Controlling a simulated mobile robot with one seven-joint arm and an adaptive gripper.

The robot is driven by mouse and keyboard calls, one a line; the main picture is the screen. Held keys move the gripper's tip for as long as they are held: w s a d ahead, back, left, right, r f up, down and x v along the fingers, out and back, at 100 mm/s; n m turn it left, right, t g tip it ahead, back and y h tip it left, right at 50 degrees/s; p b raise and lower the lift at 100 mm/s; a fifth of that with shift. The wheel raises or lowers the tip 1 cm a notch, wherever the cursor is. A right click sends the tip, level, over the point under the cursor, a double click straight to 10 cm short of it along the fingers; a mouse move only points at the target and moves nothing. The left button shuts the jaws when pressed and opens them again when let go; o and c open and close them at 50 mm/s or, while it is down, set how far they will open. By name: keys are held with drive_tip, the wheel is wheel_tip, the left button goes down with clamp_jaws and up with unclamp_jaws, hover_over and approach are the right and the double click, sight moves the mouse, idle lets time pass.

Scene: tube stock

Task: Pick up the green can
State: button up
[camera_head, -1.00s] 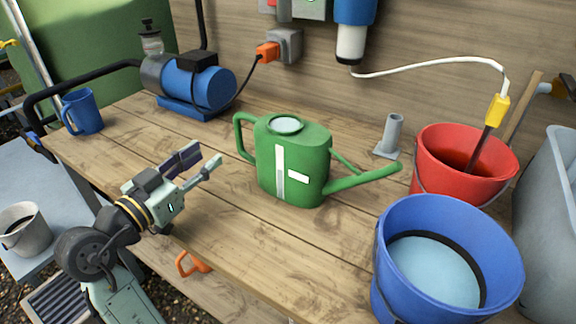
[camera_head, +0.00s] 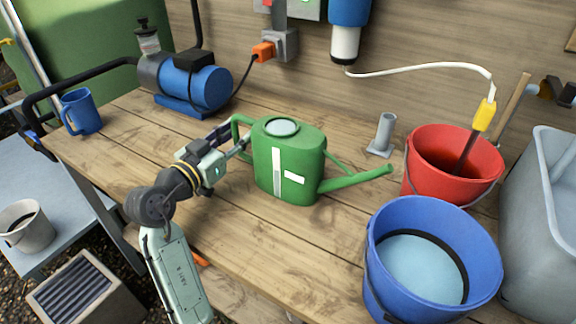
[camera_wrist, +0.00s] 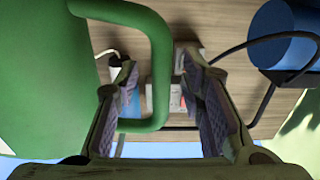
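The green watering can (camera_head: 288,165) stands upright on the wooden bench, with its spout pointing right and its handle (camera_head: 237,137) on the left. White tape strips mark its side. My gripper (camera_head: 235,139) is at the handle. In the wrist view my gripper (camera_wrist: 165,95) has its two fingers spread apart, with the green handle (camera_wrist: 160,70) passing between them. A gap shows between the handle and the right finger; contact with the left finger is unclear. The can's body (camera_wrist: 40,80) fills the left of the wrist view.
A blue pump (camera_head: 195,88) and a blue mug (camera_head: 81,111) are on the bench behind and left. A grey stand (camera_head: 383,135), a red bucket (camera_head: 450,165) and a blue bucket (camera_head: 432,262) are to the right.

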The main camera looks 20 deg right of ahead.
clamp_jaws()
idle(0.4)
idle(0.6)
drive_tip(key=shift+r, duration=0.1)
